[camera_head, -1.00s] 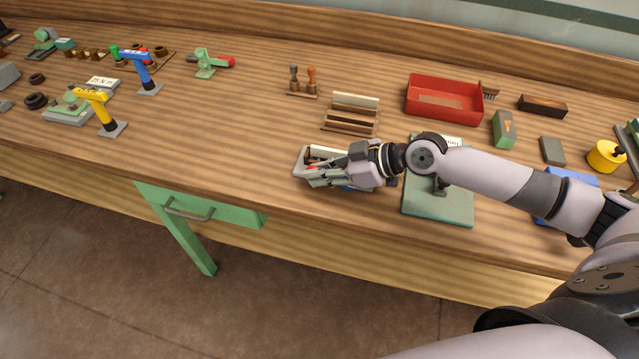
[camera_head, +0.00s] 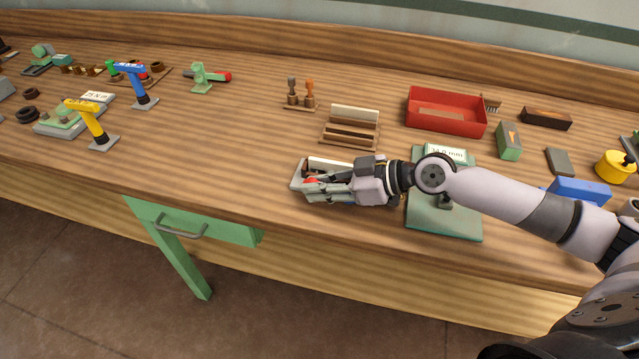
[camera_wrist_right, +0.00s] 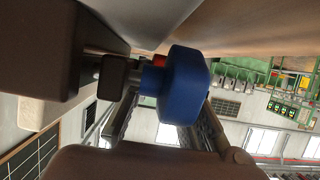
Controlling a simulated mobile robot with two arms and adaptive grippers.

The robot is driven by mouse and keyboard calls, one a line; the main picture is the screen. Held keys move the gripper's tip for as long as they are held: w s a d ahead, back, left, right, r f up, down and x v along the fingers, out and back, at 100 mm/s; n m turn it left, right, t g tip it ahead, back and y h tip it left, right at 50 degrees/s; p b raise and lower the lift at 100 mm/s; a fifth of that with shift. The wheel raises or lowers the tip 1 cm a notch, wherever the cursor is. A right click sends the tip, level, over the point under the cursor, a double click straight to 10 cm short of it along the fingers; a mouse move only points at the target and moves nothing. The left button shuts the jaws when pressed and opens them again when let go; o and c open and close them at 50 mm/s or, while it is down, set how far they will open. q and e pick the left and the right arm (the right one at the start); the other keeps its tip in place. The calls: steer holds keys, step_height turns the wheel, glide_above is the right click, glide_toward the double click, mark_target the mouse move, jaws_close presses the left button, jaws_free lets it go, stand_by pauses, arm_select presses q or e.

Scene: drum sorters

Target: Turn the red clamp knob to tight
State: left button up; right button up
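The red clamp knob (camera_head: 311,182) shows as a small red patch at the fingertips of my right gripper (camera_head: 322,187), on a small pale fixture (camera_head: 298,176) near the bench's front edge. The fingers cover most of the fixture. In the right wrist view, a blue knob (camera_wrist_right: 185,85) fills the middle, with a bit of red (camera_wrist_right: 160,62) behind it. The fingers of my right gripper (camera_wrist_right: 165,115) show on either side, partly hidden by the blue knob. I cannot tell whether they grip the red knob. My left gripper is not in view.
A green plate stand (camera_head: 445,222) is under my right forearm. A brown slotted rack (camera_head: 350,128) and a red tray (camera_head: 445,110) stand behind. Yellow (camera_head: 88,115) and blue (camera_head: 133,75) upright tools are at left.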

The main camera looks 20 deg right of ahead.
steer(key=o, duration=0.4)
steer(key=shift+s+a, duration=0.1)
steer(key=shift+s, duration=0.05)
steer(key=v, duration=0.5)
steer(key=shift+s+d, duration=0.15)
steer(key=shift+d, duration=0.25)
steer(key=shift+v, duration=0.85)
steer(key=shift+a+r, duration=0.1)
steer(key=shift+r, duration=0.1)
